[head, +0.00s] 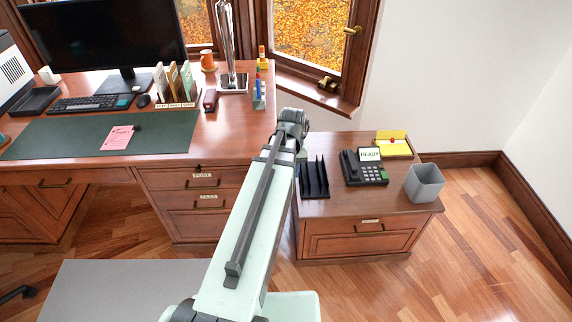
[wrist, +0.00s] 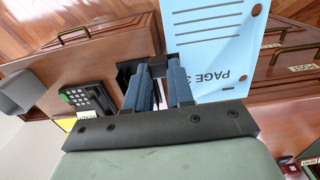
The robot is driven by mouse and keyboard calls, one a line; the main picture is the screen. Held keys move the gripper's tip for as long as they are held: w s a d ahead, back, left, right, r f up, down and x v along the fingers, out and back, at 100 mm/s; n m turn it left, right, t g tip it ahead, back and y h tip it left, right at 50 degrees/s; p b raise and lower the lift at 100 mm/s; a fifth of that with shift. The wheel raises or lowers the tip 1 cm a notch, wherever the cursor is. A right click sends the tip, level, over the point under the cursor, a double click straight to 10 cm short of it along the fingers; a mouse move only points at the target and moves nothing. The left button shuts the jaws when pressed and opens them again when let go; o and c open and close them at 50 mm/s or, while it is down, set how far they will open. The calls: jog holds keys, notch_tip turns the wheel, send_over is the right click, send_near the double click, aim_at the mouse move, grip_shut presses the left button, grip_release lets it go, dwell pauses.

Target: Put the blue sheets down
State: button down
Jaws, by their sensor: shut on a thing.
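The blue sheets (wrist: 213,40) show in the wrist view as a light blue page with printed lines, "PAGE" lettering and brown round dots near its right edge. My gripper (wrist: 168,72) is shut on them near the page's lower left edge. The held edge is partly hidden by the fingers. How many sheets there are cannot be told. In the head view my arm's end hangs beside the left edge of the low cabinet, near the black slotted rack (head: 314,178). The fingers and the sheets are hidden there.
The low cabinet (head: 400,222) also carries a black phone (head: 364,167) with a "READY" display, a yellow pad (head: 393,144) and a grey bin (head: 424,182). The desk (head: 110,160) at left holds a monitor (head: 100,35), keyboard (head: 90,104) and pink note (head: 117,138).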

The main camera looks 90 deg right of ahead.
jog(key=shift+a, duration=0.1)
dwell(0.6)
jog(key=w+d+r+n, duration=0.15)
jog(key=w+d, duration=0.25)
jog(key=w, duration=0.8)
notch_tip(320, 180, up, 8)
jog(key=m, duration=0.1)
send_over(170, 135)
jog(key=shift+m+y, duration=0.25)
jog(key=shift+y, duration=0.05)
jog(key=shift+w+d+f, duration=0.1)
jog(key=shift+d+f, duration=0.05)
jog(key=shift+f, duration=4.8)
jog(key=shift+f, duration=0.15)
jog(key=c, duration=1)
grip_release()
